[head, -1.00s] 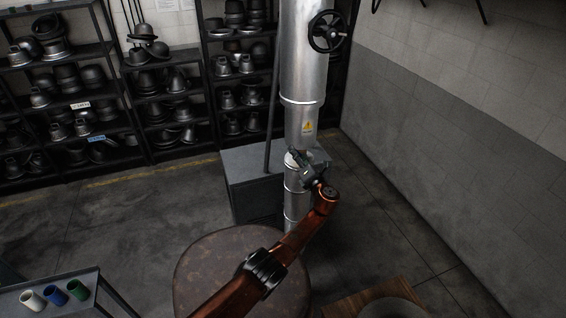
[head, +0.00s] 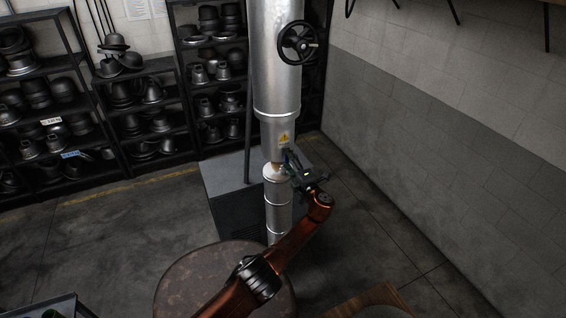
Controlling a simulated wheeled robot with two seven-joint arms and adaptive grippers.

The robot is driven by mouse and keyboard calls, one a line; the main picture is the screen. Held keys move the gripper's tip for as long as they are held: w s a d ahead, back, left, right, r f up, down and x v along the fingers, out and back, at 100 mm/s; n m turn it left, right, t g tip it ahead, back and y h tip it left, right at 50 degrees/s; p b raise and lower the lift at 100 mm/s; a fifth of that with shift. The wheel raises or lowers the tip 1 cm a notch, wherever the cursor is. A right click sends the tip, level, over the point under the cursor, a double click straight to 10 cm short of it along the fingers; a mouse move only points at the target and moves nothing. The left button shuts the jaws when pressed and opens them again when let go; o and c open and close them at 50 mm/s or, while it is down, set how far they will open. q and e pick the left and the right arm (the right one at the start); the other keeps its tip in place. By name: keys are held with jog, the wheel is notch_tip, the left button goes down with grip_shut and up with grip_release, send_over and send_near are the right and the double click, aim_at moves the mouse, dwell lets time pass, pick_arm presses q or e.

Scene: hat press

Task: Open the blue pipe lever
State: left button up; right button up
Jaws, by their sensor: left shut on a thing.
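A tall silver pipe (head: 278,100) stands upright in the middle of the head view, with a yellow warning sticker (head: 284,138) above its narrow joint. My left gripper (head: 289,161) is beside this joint, on its right side, at the end of my copper-coloured arm. It is shut on the blue pipe lever (head: 290,158), which is small, dark and mostly hidden by the fingers. The lever's exact angle is hard to tell. My right gripper is out of view.
A black handwheel (head: 297,44) sits higher on the pipe. A grey cabinet (head: 225,190) stands behind it. A round rusty table (head: 190,275) is in front. Shelves of hat moulds (head: 130,100) line the back wall.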

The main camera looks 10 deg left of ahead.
pick_arm(q)
jog(key=shift+w+a+r, duration=0.15)
jog(key=shift+r, duration=0.4)
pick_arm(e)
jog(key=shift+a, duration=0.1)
pick_arm(q)
jog(key=o, duration=1.4)
jog(key=shift+o, duration=0.8)
jog(key=shift+f, duration=0.2)
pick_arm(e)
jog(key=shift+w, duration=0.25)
pick_arm(q)
jog(key=shift+f, duration=0.15)
jog(key=v, duration=1.2)
